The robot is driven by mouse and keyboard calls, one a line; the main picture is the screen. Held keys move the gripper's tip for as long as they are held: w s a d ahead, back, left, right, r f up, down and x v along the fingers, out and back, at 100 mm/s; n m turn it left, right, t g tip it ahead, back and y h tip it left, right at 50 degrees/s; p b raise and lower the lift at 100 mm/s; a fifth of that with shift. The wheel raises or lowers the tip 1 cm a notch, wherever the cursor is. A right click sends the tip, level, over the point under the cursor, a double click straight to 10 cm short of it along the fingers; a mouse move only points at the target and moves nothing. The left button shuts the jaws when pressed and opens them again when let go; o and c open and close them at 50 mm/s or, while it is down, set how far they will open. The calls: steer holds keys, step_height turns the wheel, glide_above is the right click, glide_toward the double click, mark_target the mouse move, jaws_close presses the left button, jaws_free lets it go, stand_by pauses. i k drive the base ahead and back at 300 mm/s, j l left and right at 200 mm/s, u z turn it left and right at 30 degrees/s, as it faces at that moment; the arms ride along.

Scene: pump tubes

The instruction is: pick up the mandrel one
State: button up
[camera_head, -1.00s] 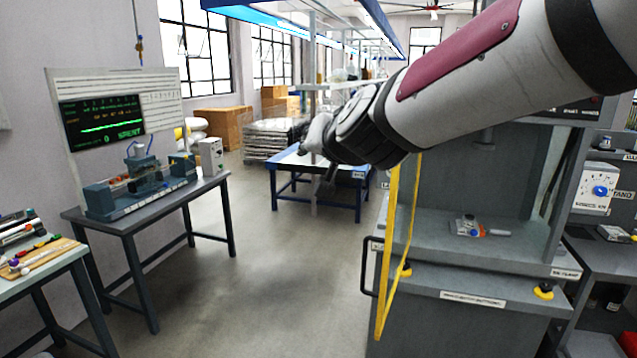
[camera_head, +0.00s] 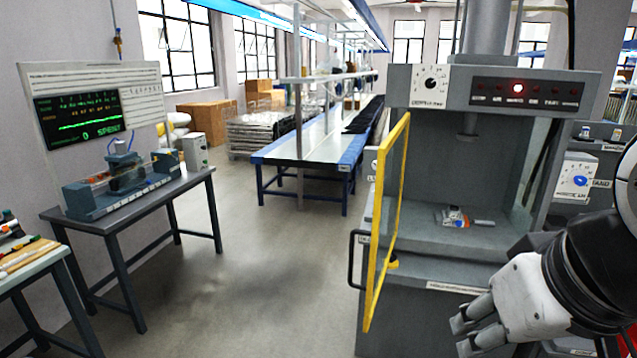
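No part that I can surely name as the mandrel stands out. A small light fixture (camera_head: 452,217) with orange and blue bits sits on the bed of the grey press, with a short grey piece (camera_head: 484,223) at its right. My gripper (camera_head: 461,334) is at the lower right, in front of the press's lower cabinet, pointing left. Its two fingers show apart with nothing between them, so it looks open and empty. It is well below and in front of the press bed and touches nothing that I can see.
The press (camera_head: 473,270) has a yellow-framed guard (camera_head: 371,300) swung out at its left. A test bench (camera_head: 120,212) stands at the left, with a part-laden table (camera_head: 22,263) in front. A blue-edged conveyor table (camera_head: 300,150) is behind. The floor between is clear.

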mark_target(585, 130)
steer(key=i+j+z, duration=0.4)
steer(key=j, duration=0.25)
steer(key=i+j+z, duration=0.15)
steer(key=i+j, duration=0.2)
steer(key=i+l+z, duration=0.1)
steer(key=l, duration=0.3)
steer(key=i+l+z, duration=0.1)
steer(key=l, duration=0.35)
steer(key=i+l, duration=0.15)
steer(key=l, duration=0.25)
steer(key=i+l+z, duration=0.15)
steer(key=l, duration=0.25)
steer(key=i+l+z, duration=0.1)
steer(key=l, duration=0.3)
steer(key=i+l+z, duration=0.1)
steer(key=l, duration=0.25)
steer(key=i, duration=0.1)
